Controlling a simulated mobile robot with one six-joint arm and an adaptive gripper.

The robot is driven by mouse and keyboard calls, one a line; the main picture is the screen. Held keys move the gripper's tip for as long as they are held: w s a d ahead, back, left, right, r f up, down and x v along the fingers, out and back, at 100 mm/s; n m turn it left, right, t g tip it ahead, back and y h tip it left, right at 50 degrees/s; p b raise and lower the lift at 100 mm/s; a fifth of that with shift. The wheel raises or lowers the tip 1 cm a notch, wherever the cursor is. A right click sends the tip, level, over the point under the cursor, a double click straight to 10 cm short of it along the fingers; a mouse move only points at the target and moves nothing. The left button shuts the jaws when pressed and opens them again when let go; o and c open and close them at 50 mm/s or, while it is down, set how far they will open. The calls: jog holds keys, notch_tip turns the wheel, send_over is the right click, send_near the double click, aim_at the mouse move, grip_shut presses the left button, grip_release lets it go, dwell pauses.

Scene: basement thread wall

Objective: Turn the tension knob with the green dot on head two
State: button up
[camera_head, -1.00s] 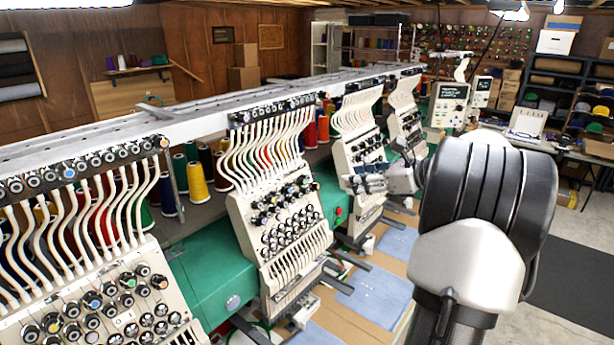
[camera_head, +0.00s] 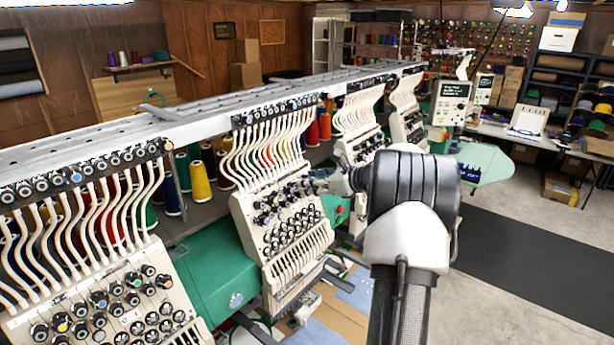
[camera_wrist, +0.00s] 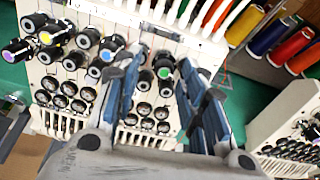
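In the wrist view, a cream tension panel (camera_wrist: 52,85) carries rows of dark knobs, some with coloured dots. A knob with a green dot (camera_wrist: 164,72) shows between the two fingers of my gripper (camera_wrist: 162,58). The fingers are apart, one on each side of it in the picture; I cannot tell whether they touch it or how far off it is. Other knobs show a yellow dot (camera_wrist: 28,55), a purple dot (camera_wrist: 45,38) and a blue dot (camera_wrist: 107,56). In the head view, my arm reaches toward the second embroidery head (camera_head: 283,225) from its right; the fingers are too small to judge there.
The nearest embroidery head (camera_head: 100,290) is at the left, and others (camera_head: 357,125) stand behind. Thread tubes and cones, such as a yellow cone (camera_head: 200,185), rise behind the panels. A green-topped table (camera_head: 490,160) is at the right. Open floor (camera_head: 520,285) lies to the right.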

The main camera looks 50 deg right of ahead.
jog(key=shift+w+f, duration=0.1)
jog(key=shift+w, duration=0.15)
jog(key=shift+c, duration=0.4)
jog(key=shift+a, duration=0.1)
grip_shut()
